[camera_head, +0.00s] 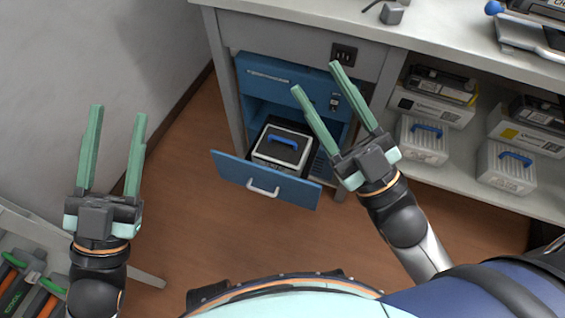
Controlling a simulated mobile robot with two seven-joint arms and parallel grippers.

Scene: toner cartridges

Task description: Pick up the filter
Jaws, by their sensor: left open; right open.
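The filter, as far as I can tell, is the white-sided box with a dark top and a blue handle (282,156) in the open lower drawer (240,179) of the blue cabinet. My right gripper (315,76) is open and empty, in front of the cabinet, above and right of the drawer. My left gripper (119,111) is open and empty at the left, over the floor and clear of the drawer.
A grey workbench (290,19) spans the top, with the blue cabinet (262,66) under it. Boxed cartridges (433,103) sit on the right shelf. The wooden floor (190,225) before the drawer is clear.

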